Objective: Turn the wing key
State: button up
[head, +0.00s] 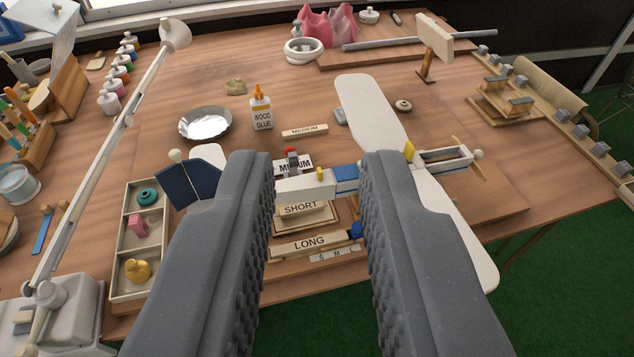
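A model plane lies across the middle of the table. Its long white wing (371,108) runs from the back to the front right, crossing the pale and blue fuselage (305,187). A small yellow tab (409,150) stands upright at the wing root, just right of my right finger; it looks like the wing key. A smaller yellow peg (320,175) stands on the fuselage, seen between my fingers. My gripper (318,160) is open, with wide grey fingers and nothing held between them. The fingers hide parts of the fuselage and wing.
A sorting tray (116,267) and a white lamp (100,165) stand at left. Wooden blocks marked SHORT (301,209) and LONG (312,244) lie in front of the plane. A glue bottle (262,112) and metal dish (205,124) stand behind.

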aim_at(409, 151)
jog(key=u, duration=0.4)
jog(key=i, duration=0.9)
jog(key=z, duration=0.05)
